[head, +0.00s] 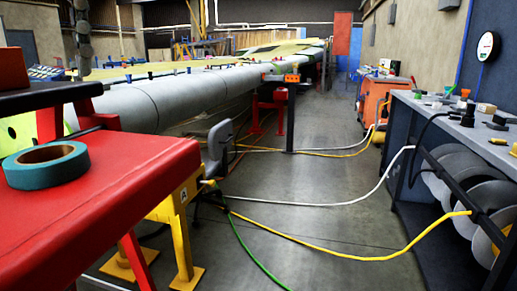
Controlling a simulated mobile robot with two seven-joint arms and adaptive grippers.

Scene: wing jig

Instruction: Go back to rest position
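Neither of my grippers shows in the head view, so I cannot see whether they are open or shut, or whether they hold anything. The task names no other object.
A red work surface (125,190) with a teal tape roll (80,168) fills the near left. A long grey wing (190,90) lies behind it. A bench (445,120) with hose reels stands right. Yellow, white and green hoses (370,257) cross the otherwise clear floor (320,185).

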